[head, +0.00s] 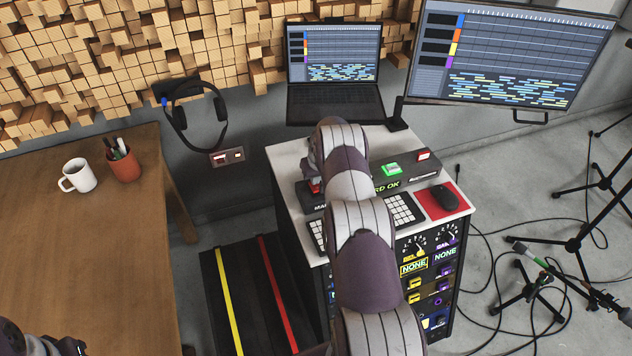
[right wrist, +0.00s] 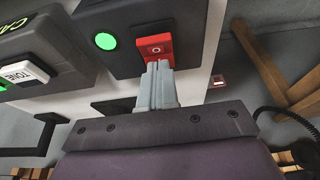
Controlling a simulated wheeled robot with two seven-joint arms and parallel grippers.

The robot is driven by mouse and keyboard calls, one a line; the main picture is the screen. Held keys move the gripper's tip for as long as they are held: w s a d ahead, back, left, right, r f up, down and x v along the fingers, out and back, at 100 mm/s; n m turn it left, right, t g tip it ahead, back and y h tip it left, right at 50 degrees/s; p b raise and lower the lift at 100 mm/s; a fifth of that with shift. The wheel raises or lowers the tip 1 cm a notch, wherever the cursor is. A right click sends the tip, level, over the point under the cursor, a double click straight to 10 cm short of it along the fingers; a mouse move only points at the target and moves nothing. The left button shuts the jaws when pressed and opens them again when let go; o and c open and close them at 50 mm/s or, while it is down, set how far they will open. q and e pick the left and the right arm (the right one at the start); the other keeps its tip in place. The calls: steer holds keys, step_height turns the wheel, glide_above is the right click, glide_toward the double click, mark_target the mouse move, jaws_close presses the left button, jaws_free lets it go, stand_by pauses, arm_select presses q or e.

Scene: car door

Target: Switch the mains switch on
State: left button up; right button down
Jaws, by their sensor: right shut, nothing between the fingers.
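The mains switch is a red rocker (right wrist: 155,45) on a dark box, with a white ring mark showing on its face. A round green lamp (right wrist: 105,41) beside it is lit. In the head view the box (head: 312,200), its label partly readable as "MA", stands at the left of the white-topped cabinet; a bit of red (head: 314,187) shows there. My right gripper (right wrist: 158,66) is shut and empty, its fingertips at the lower edge of the rocker, covering part of it. Whether they touch it I cannot tell. My left gripper is not clearly in view; only dark arm parts show at the lower left.
A laptop (head: 335,70) is behind. My right arm hides the cabinet's middle. A wooden table (head: 80,250) stands left.

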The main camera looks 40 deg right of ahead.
steer(key=shift+s+a+f+p, duration=0.1)
steer(key=shift+s+p, duration=0.05)
steer(key=shift+p, duration=0.3)
steer(key=shift+s+a+f+p, duration=0.1)
steer(key=shift+s+a+p, duration=0.2)
steer(key=shift+s+p, duration=0.45)
steer(key=shift+s+f, duration=0.1)
steer(key=shift+f, duration=0.05)
arm_select(q)
steer(key=shift+r, duration=0.7)
